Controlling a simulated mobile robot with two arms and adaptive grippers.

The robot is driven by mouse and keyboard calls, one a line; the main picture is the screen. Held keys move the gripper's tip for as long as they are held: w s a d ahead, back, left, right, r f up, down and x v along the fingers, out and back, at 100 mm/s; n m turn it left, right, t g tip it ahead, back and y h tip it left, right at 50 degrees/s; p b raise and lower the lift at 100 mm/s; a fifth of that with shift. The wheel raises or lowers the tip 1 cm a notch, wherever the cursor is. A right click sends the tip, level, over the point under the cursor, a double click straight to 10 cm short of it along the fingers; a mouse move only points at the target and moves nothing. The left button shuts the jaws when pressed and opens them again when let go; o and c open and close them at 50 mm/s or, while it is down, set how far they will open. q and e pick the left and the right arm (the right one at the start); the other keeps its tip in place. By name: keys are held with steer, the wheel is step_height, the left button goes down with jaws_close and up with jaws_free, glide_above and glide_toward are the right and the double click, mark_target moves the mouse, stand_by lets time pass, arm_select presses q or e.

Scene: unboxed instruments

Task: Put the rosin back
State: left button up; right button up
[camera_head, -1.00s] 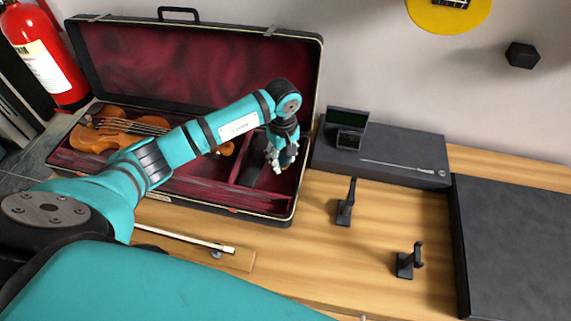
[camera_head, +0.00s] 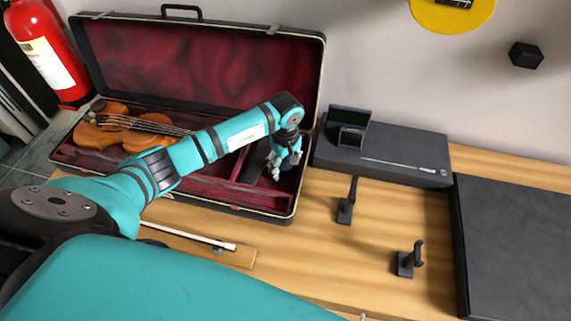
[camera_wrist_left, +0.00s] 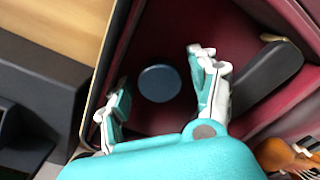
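A round, flat blue disc, which looks like the rosin (camera_wrist_left: 160,83), lies on the dark red floor of a compartment at the right end of the open violin case (camera_head: 262,205). In the left wrist view my left gripper (camera_wrist_left: 161,75) is open, with one finger on each side of the disc and visible gaps to both. I cannot tell how far above it the fingertips are. In the head view this gripper (camera_head: 287,163) reaches down into that compartment, and the disc is largely hidden by it. My right gripper is not in view.
The violin (camera_head: 118,127) lies in the case's left part. A dark neck-shaped piece (camera_wrist_left: 265,75) is beside the gripper. A small open dark box (camera_head: 350,137) sits on a black case (camera_head: 395,160) to the right. A bow (camera_head: 190,237) and stand hooks (camera_head: 346,203) are in front.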

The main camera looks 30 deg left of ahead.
mark_target(285, 165)
arm_select(q)
steer(key=shift+r+p, duration=0.25)
steer(key=shift+p, duration=0.05)
steer(key=shift+r, duration=0.3)
step_height(285, 165, up, 11)
steer(key=b, duration=0.3)
steer(key=shift+r, duration=0.15)
steer(key=shift+s, duration=0.1)
